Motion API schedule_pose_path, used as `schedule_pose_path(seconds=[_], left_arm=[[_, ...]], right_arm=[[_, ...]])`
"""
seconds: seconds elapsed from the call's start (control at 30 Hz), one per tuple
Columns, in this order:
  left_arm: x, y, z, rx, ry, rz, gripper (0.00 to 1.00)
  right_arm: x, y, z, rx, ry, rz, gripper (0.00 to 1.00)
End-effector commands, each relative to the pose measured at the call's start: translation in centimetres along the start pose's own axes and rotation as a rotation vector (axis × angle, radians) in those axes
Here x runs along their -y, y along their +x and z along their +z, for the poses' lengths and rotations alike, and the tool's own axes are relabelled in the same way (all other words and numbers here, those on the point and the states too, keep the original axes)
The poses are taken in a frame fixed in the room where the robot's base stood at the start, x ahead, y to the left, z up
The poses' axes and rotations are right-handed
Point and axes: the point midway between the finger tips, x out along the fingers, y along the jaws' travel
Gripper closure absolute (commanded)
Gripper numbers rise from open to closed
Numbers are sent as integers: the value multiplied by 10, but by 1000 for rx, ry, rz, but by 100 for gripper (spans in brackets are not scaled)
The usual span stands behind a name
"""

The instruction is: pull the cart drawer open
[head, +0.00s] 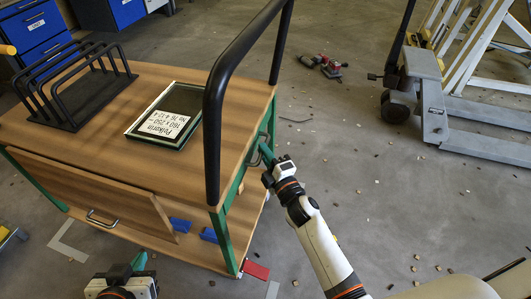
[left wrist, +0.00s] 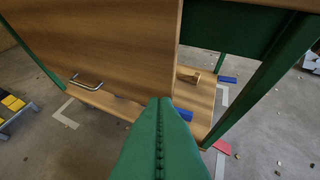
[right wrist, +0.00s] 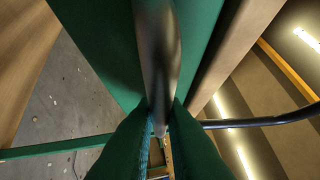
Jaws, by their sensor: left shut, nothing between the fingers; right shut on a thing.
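The wooden cart (head: 150,90) has a green frame and a black push bar (head: 213,120). A metal handle (right wrist: 158,55) stands on a green face at its right end. My right gripper (head: 268,162) is shut on this handle; its fingertips hide part of it. A wooden front panel (head: 85,185) with a bar handle (head: 102,219) also shows in the left wrist view (left wrist: 110,40). My left gripper (head: 138,262) is shut and empty in front of the cart, apart from the bar handle (left wrist: 87,82). I cannot tell how far any drawer is out.
A black rack (head: 75,85) and a framed glass piece with a label (head: 170,118) stand on the cart top. Blue blocks (head: 181,225) lie on the lower shelf. A grey pallet jack (head: 425,105) stands at the right.

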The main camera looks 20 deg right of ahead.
Motion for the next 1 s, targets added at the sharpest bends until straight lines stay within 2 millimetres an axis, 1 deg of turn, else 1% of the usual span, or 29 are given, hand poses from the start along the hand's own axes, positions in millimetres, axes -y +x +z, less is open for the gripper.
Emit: schedule_pose_path(seconds=[0.13,0.27,0.37,0.47,0.6,0.7,0.73,0.9,1.0], left_arm=[[0,-2,-3,-25,0,1,100],[-3,-8,-20,-127,-2,7,100],[-5,-17,-38,-236,-4,13,100],[-8,-29,-58,-365,-7,20,100],[-12,-51,-85,-543,-13,30,100],[-14,-66,-100,-646,-17,35,100],[-14,-69,-102,-667,-17,35,100],[-14,-70,-97,-658,-17,35,100],[-14,-70,-96,-657,-17,35,100]], right_arm=[[1,-4,-4,0,-1,2,100],[4,-14,-14,-1,-2,4,100],[8,-27,-26,-1,-3,4,100],[12,-44,-42,-1,-2,5,100],[19,-69,-68,-1,-4,6,100],[23,-87,-86,0,-2,6,100],[24,-92,-91,-1,-2,6,100],[30,-118,-117,-1,-2,6,100],[34,-130,-129,-1,0,5,100]])
